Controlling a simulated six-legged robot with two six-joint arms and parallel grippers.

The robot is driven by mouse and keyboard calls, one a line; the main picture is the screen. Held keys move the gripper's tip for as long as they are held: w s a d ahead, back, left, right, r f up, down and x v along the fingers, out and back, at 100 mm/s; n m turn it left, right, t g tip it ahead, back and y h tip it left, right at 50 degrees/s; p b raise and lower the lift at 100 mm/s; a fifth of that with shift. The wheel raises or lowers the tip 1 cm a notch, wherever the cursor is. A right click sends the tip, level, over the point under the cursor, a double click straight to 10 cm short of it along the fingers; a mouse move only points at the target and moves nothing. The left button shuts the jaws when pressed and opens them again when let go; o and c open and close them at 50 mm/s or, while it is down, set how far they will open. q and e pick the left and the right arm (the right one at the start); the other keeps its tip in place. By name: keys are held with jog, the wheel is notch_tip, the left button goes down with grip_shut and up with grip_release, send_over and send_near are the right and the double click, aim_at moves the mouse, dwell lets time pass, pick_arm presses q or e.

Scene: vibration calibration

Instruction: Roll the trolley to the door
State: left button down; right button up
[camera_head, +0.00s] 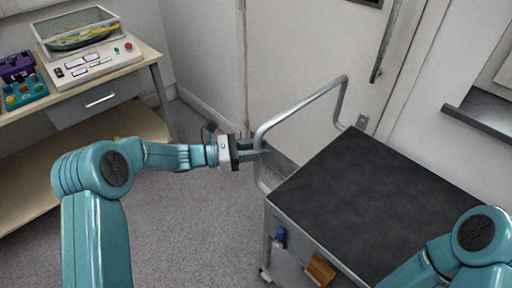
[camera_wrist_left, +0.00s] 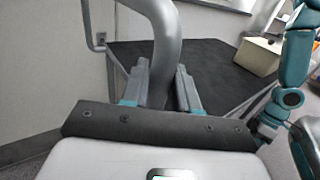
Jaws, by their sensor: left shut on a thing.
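The trolley (camera_head: 370,195) has a black top and a grey body, and stands at the right in the head view. Its bent metal handle (camera_head: 304,104) rises at its far left side. My left gripper (camera_head: 262,150) is shut on the handle's near upright. In the left wrist view the fingers (camera_wrist_left: 160,88) sit on either side of the handle tube (camera_wrist_left: 166,45). The door (camera_head: 300,60) is pale, behind the trolley, with a vertical pull bar (camera_head: 385,42). My right arm shows at the lower right; its gripper is outside the view.
A wooden bench (camera_head: 148,62) with a control box (camera_head: 90,62) and a teal tray (camera_head: 24,92) stands at the left. A beige box (camera_wrist_left: 258,55) shows on the trolley top in the left wrist view. Grey floor (camera_head: 200,225) lies clear left of the trolley.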

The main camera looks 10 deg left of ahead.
dwell(0.3)
pick_arm(q)
jog(key=c, duration=1)
grip_release()
jog(key=shift+d, duration=0.1)
jog(key=v, duration=1.6)
jog(key=shift+s+b, duration=0.1)
jog(key=shift+b, duration=0.25)
